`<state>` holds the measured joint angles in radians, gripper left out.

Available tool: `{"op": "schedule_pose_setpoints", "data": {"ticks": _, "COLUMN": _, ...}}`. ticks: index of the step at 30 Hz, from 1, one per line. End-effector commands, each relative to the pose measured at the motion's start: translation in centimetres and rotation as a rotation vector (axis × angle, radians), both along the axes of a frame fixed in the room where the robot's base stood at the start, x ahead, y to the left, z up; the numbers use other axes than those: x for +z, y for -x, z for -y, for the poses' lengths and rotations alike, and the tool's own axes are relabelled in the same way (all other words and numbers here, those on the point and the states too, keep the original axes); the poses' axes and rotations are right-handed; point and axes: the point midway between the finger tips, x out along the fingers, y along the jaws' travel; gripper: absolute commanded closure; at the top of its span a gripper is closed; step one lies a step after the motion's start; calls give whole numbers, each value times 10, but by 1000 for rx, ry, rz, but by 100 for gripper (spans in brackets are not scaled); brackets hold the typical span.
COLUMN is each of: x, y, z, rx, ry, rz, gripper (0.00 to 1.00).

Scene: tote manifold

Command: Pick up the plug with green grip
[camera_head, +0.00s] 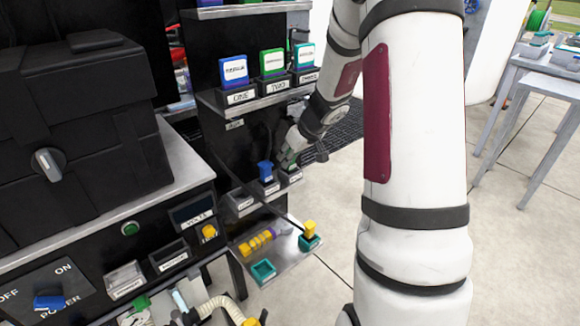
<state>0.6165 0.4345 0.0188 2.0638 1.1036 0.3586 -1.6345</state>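A plug with a green grip (285,161) shows at a lower rack, just right of a blue plug (265,171). Much of it is hidden by my gripper (289,148). My gripper points down at the green grip, at or very near it. The fingers are small and dark here, so I cannot tell whether they are closed on it. The plug appears to stand above a labelled holder (291,179), and its lower end is unclear.
Blue, green and teal labelled blocks stand on the upper shelf (222,101). A lower tray (285,262) holds a yellow piece (309,229) and teal sockets. A black box and a control panel fill the left. Open tiled floor lies right, before a grey table (550,82).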

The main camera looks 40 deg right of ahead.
Motion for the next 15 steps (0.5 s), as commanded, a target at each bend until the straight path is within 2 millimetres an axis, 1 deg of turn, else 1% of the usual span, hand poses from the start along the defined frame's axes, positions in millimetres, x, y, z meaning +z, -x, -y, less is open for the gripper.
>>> {"op": "schedule_pose_setpoints", "data": {"ticks": 1, "x": 0, "y": 0, "z": 0, "rx": 0, "ry": 0, "rz": 0, "gripper": 96}}
{"op": "schedule_pose_setpoints", "data": {"ticks": 2, "x": 0, "y": 0, "z": 0, "rx": 0, "ry": 0, "rz": 0, "gripper": 100}}
{"op": "schedule_pose_setpoints", "data": {"ticks": 11, "x": 1, "y": 0, "z": 0, "rx": 0, "ry": 0, "rz": 0, "gripper": 100}}
{"op": "schedule_pose_setpoints", "data": {"ticks": 15, "x": 5, "y": 0, "z": 0, "rx": -1, "ry": 1, "rz": 1, "gripper": 100}}
